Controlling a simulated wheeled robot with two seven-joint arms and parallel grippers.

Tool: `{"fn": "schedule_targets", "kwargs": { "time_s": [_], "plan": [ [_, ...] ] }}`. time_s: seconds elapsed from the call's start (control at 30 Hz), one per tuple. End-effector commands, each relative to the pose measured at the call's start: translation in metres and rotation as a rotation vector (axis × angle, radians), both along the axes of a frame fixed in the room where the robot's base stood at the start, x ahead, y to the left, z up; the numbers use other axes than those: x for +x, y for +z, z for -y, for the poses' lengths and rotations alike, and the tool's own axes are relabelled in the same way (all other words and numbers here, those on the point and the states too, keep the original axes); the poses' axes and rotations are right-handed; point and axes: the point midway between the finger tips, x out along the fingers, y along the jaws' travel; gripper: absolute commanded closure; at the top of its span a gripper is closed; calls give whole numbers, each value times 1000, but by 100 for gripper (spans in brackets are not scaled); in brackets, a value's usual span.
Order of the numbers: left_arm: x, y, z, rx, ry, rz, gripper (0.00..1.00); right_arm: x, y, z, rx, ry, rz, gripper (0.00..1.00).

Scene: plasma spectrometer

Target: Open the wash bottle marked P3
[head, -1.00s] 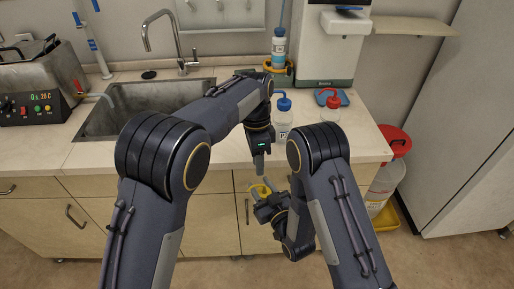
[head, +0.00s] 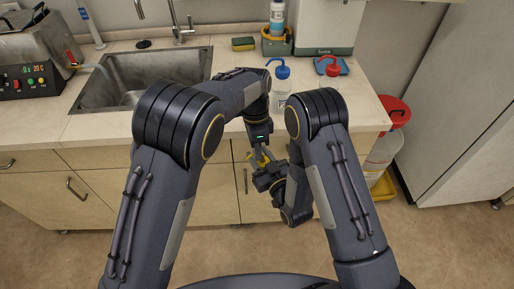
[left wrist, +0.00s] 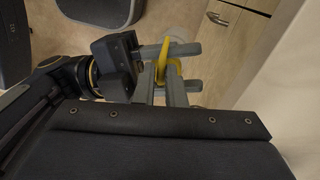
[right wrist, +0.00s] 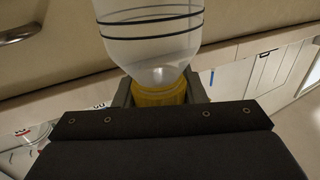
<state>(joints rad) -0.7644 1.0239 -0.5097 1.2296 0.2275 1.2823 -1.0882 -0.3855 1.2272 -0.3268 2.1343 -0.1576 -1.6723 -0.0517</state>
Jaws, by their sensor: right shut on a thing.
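A clear wash bottle with black rings (right wrist: 155,30) and a yellow cap (right wrist: 160,95) shows in the right wrist view. My right gripper (right wrist: 160,88) is shut around that cap, with the bottle's body beyond it. In the head view my right gripper (head: 262,165) is in front of the cabinet, mostly hiding the bottle. My left gripper (head: 257,150) points down just above it. In the left wrist view its fingers (left wrist: 160,88) stand apart and look open, close to the yellow part (left wrist: 163,60) and crossing my right gripper's fingers. No P3 mark is readable.
A blue-capped bottle (head: 282,92) and a red-capped bottle (head: 330,80) stand on the counter (head: 225,112) behind the grippers. A sink (head: 140,78) lies to the left. A red-lidded container (head: 385,150) stands on the floor at right.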

Motion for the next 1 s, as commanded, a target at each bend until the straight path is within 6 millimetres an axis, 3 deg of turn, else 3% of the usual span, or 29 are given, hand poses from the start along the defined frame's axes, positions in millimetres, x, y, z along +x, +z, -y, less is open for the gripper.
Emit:
{"fn": "schedule_targets", "kwargs": {
  "time_s": [0.37, 0.57, 1.0],
  "plan": [
    [-2, 1, 0, -1, 25, -4, 100, 0, 0, 0, 0, -1, 0, 100],
    [-8, 1, 2, -3, 359, -8, 100, 1, 0, 1, 0, -3, 1, 100],
    [-11, 0, 5, -3, 337, -14, 100, 2, 0, 2, -1, -7, 2, 100]
  ]
}}
